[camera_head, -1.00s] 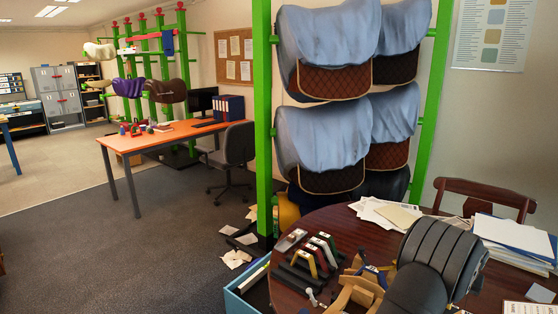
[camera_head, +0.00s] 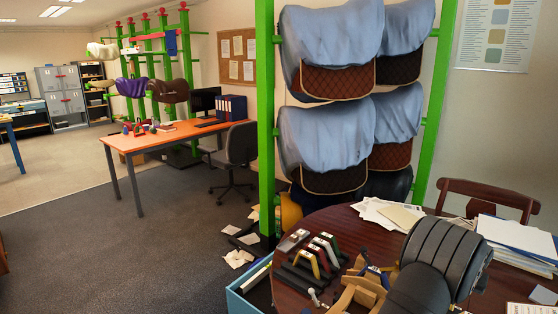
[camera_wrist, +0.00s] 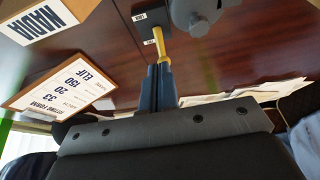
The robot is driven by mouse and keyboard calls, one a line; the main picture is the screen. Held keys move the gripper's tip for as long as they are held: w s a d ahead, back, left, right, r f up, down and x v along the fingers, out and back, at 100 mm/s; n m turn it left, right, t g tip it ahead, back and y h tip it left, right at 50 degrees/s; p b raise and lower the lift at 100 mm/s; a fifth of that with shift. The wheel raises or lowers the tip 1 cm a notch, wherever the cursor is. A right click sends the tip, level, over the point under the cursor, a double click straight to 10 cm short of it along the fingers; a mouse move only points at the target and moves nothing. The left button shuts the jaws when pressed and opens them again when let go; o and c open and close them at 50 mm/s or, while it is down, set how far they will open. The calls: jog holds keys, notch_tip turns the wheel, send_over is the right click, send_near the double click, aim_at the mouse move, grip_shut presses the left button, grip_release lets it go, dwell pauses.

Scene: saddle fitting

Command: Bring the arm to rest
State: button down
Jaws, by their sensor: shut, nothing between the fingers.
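My gripper (camera_wrist: 161,85) shows in the wrist view as two narrow blue-grey fingers, shut together with nothing between them. A slim yellow piece (camera_wrist: 161,45) shows just past the fingertips, over the dark red-brown table (camera_wrist: 115,55); whether it touches them I cannot tell. A small black block with a white label (camera_wrist: 151,17) lies beyond it. In the head view a bulky dark ribbed shape stands at the lower right over the round table (camera_head: 335,222). My fingers cannot be made out clearly there.
Coloured gullet pieces (camera_head: 318,255) and a wooden stand (camera_head: 355,291) crowd the table's left side. Papers (camera_head: 385,212) and a paper stack (camera_head: 515,240) lie behind. A green rack (camera_head: 266,120) with covered saddles stands behind the table. The carpet at left is open.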

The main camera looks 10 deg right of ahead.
notch_tip(320, 180, down, 4)
jog(key=shift+r, duration=0.25)
jog(key=shift+w+d+f, duration=0.15)
jog(key=shift+w+d, duration=0.05)
jog(key=s+a, duration=0.2)
jog(key=shift+s+a+f, duration=0.15)
jog(key=shift+s+a, duration=0.2)
jog(key=shift+r, duration=0.25)
jog(key=c, duration=0.9)
grip_release()
jog(key=shift+c, duration=0.2)
jog(key=o, duration=0.3)
jog(key=shift+w+a+r, duration=0.1)
jog(key=shift+r, duration=0.05)
jog(key=o, duration=0.6)
jog(key=a+r, duration=0.4)
jog(key=shift+w+a+r, duration=0.25)
jog(key=shift+a+r, duration=0.05)
jog(key=shift+a, duration=0.05)
jog(key=shift+o, duration=0.2)
jog(key=s+a+r, duration=0.1)
jog(key=a+r, duration=0.6)
jog(key=a, duration=0.2)
jog(key=x, duration=1)
jog(key=shift+a+f, duration=0.2)
